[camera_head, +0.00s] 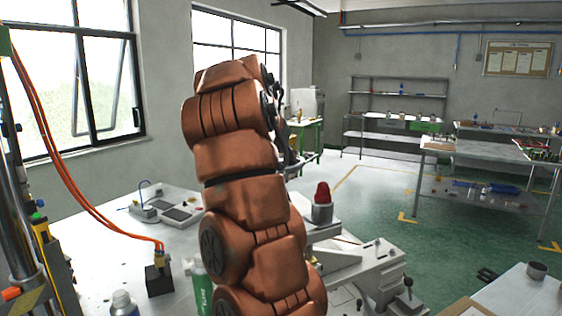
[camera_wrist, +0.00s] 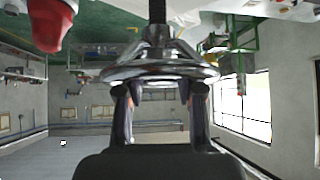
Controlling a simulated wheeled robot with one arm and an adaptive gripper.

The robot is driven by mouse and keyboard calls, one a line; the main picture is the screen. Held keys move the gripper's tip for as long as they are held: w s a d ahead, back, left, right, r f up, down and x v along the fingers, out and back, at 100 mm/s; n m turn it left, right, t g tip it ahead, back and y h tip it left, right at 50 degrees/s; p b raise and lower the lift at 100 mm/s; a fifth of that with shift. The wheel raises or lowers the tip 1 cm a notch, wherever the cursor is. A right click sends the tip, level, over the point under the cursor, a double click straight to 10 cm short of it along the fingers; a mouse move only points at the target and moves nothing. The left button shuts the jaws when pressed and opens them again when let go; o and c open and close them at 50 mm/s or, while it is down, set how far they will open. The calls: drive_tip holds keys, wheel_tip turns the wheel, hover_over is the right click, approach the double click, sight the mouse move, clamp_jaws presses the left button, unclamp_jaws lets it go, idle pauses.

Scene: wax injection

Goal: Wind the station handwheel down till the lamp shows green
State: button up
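The handwheel (camera_wrist: 150,72) is a shiny metal ring with spokes meeting at a hub on a dark shaft, in the upper middle of the wrist view. My gripper (camera_wrist: 160,92) has its two dark fingers spread apart, tips at the wheel's near side. The wheel reaches past both fingers; whether they touch it I cannot tell. In the head view my arm hides the gripper and the wheel. A red dome (camera_head: 322,193), seemingly the lamp, stands on a grey base right of my arm. A red rounded part (camera_wrist: 50,22) shows at the wrist view's upper left. No green lamp shows.
A grey machine bed (camera_head: 365,272) with small levers lies right of my arm. A pale worktop (camera_head: 110,245) on the left holds a small device, a bottle and a block with orange hoses (camera_head: 95,212). Green floor (camera_head: 370,195) is open behind.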

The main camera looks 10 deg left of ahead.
drive_tip(key=shift+c, duration=0.2)
clamp_jaws()
drive_tip(key=shift+f+n+y+b, duration=0.1)
drive_tip(key=shift+n+y+b, duration=0.6)
drive_tip(key=shift+n+b, duration=0.2)
idle(0.3)
drive_tip(key=shift+d+n+y+b, duration=0.15)
drive_tip(key=shift+n+y+b, duration=0.2)
drive_tip(key=shift+n+y, duration=0.05)
drive_tip(key=shift+n+y+b, duration=0.3)
drive_tip(key=shift+n, duration=0.3)
